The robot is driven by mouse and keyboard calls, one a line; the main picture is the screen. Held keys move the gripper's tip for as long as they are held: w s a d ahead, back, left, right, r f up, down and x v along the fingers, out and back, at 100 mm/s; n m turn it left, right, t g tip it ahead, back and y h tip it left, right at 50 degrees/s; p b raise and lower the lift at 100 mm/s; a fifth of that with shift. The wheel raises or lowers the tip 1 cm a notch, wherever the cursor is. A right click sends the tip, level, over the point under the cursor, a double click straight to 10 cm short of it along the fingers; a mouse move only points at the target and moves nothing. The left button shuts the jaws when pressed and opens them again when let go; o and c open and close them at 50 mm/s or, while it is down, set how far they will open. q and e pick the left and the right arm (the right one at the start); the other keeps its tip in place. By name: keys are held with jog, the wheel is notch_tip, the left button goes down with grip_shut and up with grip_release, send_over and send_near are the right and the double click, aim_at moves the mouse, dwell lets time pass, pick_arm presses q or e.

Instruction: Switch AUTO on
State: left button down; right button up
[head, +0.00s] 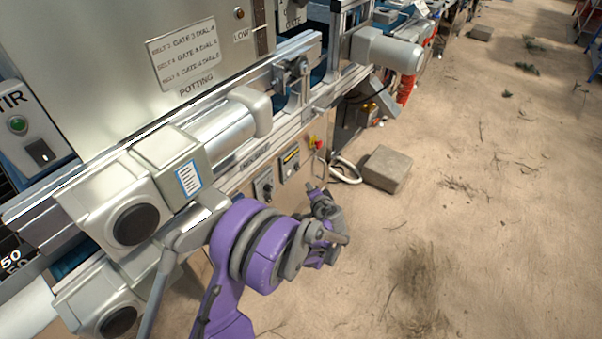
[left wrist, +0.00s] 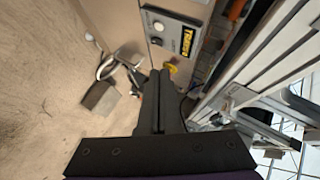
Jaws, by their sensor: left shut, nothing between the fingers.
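No label reading AUTO can be made out in either view. On the machine's lower side, in the head view, sit a grey box with a dark dial (head: 264,185) and a dark control plate with a yellow label (head: 290,160). In the left wrist view a control plate (left wrist: 178,32) has a yellow label, partly legible, and a pale round button. My left gripper (head: 310,187) is near this lower panel. Its fingers (left wrist: 158,72) are shut and empty. My right gripper is not in view.
A STIR box (head: 28,140) with a green lamp and a black rocker is at the far left. A red and yellow knob (head: 316,143) sits right of the control plate. A grey block (head: 386,169) lies on the floor beside the machine. Open floor is at right.

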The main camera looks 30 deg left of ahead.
aim_at(297, 166)
pick_arm(q)
jog(key=w+f+m+t+y+p, duration=0.1)
jog(key=w+f+m+t+p, duration=0.2)
jog(key=f, duration=0.7)
jog(key=shift+w+a+f+m+t+y, duration=0.2)
jog(key=shift+w+a+m+t+y, duration=0.25)
jog(key=shift+w+m+t, duration=0.3)
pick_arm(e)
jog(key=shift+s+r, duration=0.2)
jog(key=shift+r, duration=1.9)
pick_arm(q)
jog(key=shift+w, duration=0.15)
jog(key=s+a+b+x, duration=0.1)
jog(key=s+a+x, duration=0.1)
jog(key=x, duration=1)
jog(key=shift+w+a+f, duration=0.3)
jog(key=shift+a, duration=0.05)
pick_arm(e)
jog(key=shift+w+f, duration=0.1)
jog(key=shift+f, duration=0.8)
